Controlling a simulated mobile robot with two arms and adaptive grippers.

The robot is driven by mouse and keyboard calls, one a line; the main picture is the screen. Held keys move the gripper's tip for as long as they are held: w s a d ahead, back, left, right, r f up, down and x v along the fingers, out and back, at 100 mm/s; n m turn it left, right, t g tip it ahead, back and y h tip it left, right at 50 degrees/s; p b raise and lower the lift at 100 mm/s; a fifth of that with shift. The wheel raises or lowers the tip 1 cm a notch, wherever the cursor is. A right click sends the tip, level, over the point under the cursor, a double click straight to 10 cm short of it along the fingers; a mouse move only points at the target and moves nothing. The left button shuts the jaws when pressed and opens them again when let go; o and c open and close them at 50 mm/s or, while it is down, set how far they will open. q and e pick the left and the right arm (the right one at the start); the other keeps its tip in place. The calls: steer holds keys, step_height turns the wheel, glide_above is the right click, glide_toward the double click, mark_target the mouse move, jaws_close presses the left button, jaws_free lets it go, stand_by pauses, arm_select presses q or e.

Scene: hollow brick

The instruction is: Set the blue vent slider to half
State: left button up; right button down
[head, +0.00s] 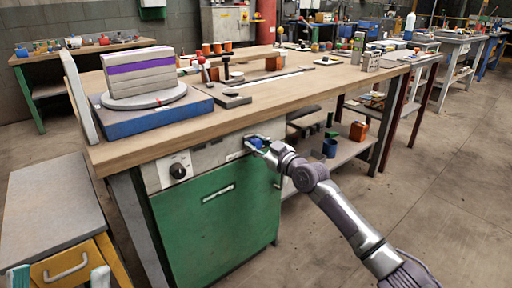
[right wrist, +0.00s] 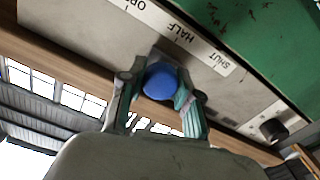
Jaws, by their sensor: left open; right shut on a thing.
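The blue vent slider knob (head: 257,142) is on the grey front panel (head: 216,154) under the workbench top. My right gripper (head: 259,145) is at it. In the right wrist view the round blue knob (right wrist: 160,82) sits between the two fingers of my right gripper (right wrist: 160,95), which are shut on it. The white label strip (right wrist: 180,36) reads OPEN, partly cut off, then HALF and SHUT. The knob looks about level with HALF; its slot is mostly hidden. My left gripper (head: 59,277) is open and empty at the bottom left.
A black dial (head: 178,171) is left on the panel, above a green door (head: 222,205). The wooden benchtop (head: 255,104) carries a blue base (head: 150,116) with stacked bricks. A grey-topped cabinet with a yellow drawer (head: 80,262) stands by my left gripper. The floor at right is clear.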

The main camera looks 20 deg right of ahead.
steer(key=c, duration=0.8)
jaws_free()
steer(key=shift+s, duration=0.1)
steer(key=shift+s+d+f, duration=0.1)
steer(key=shift+s+d, duration=0.1)
steer(key=shift+s, duration=0.2)
steer(key=v, duration=1.1)
